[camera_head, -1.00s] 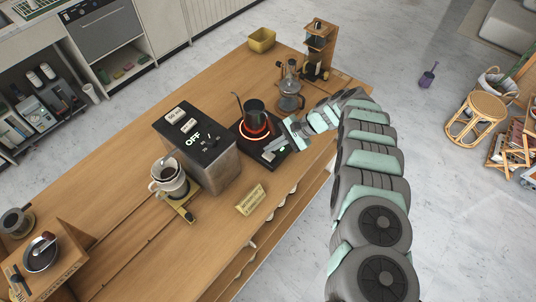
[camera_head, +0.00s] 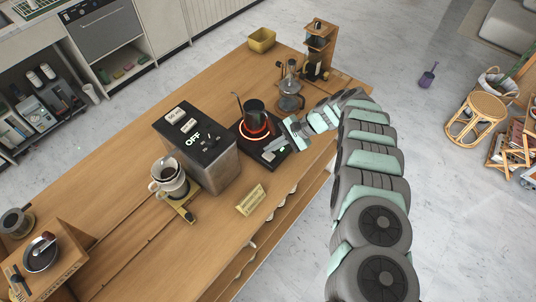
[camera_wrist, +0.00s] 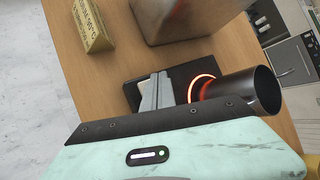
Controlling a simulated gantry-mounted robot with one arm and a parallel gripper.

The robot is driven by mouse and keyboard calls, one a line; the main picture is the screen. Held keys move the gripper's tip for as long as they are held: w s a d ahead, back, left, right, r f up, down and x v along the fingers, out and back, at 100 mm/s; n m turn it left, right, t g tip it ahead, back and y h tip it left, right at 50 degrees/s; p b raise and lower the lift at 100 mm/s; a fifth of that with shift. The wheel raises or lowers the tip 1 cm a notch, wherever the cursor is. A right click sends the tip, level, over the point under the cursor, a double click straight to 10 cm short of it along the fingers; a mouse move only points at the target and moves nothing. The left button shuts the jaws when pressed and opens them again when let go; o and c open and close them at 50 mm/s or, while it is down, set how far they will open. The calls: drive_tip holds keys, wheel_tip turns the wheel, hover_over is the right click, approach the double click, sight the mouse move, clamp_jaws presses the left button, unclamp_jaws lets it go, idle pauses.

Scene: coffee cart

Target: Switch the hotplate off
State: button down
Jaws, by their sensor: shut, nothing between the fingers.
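The hotplate (camera_head: 272,158) is a flat black unit on the wooden cart, with a ring glowing orange-red. A dark kettle (camera_head: 254,113) stands on the glowing ring. In the wrist view the hotplate (camera_wrist: 134,96) lies beneath my fingers, with the ring (camera_wrist: 200,86) lit and the dark pot (camera_wrist: 255,90) to the right. My gripper (camera_head: 274,150) is shut and empty at the front part of the hotplate; its fingertips also show in the wrist view (camera_wrist: 158,82). They hide the control there, and I cannot tell whether they touch it.
A metal box (camera_head: 213,165) with a black top marked OFF stands left of the hotplate. A glass brewer (camera_head: 290,97) stands close behind. A yellow block sign (camera_head: 250,200) and a dripper on a cup (camera_head: 169,180) are nearer the front.

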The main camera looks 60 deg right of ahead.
sight(272, 154)
drive_tip(key=shift+f, duration=0.1)
idle(0.3)
drive_tip(key=shift+f+b, duration=0.35)
drive_tip(key=shift+f+b, duration=0.45)
drive_tip(key=shift+f, duration=0.05)
idle(0.6)
drive_tip(key=shift+r+p, duration=0.7)
drive_tip(key=shift+r, duration=0.35)
drive_tip(key=shift+r+p, duration=1.45)
drive_tip(key=shift+r, duration=1.5)
